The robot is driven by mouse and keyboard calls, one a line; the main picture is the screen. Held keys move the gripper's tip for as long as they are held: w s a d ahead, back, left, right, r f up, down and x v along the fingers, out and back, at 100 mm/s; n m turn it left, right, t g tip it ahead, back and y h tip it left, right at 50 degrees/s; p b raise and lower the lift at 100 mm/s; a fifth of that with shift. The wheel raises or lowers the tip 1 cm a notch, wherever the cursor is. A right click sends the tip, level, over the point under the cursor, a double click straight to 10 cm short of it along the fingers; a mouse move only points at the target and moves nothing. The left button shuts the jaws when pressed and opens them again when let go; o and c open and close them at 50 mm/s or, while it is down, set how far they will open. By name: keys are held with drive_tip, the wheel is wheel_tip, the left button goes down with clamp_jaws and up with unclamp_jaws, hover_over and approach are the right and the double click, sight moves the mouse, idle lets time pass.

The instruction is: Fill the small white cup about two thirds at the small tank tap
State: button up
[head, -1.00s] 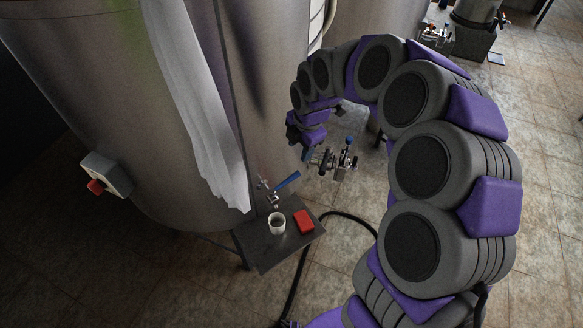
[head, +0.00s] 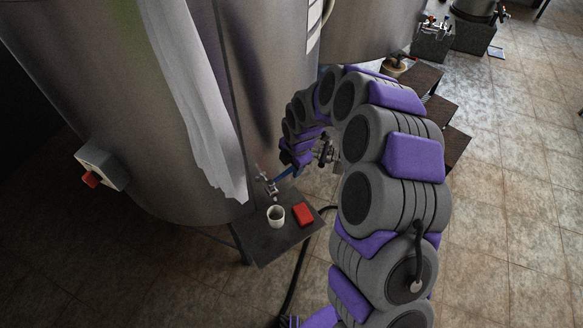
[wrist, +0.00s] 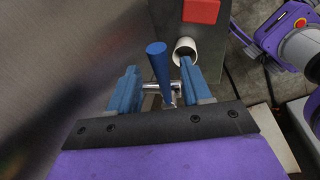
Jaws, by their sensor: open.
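The small white cup (head: 275,215) stands upright on a small dark shelf (head: 262,246) under the tank tap (head: 267,184). It also shows in the wrist view (wrist: 182,45), partly hidden by a finger; I cannot tell its contents. The tap's blue handle (wrist: 157,60) stands between the two blue fingers of my gripper (wrist: 158,72) in the wrist view. My gripper is open, with gaps on both sides of the handle. In the head view my gripper is at the tap, above the cup.
A red block (head: 302,213) lies on the shelf right of the cup. The big steel tank (head: 150,110) rises behind, with a white cloth (head: 190,100) hanging on it and a red-knobbed box (head: 100,168) at left. A black hose runs below.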

drive_tip(key=shift+w+f, duration=0.1)
drive_tip(key=shift+f, duration=0.65)
drive_tip(key=shift+c, duration=0.2)
clamp_jaws()
drive_tip(key=shift+r, duration=0.1)
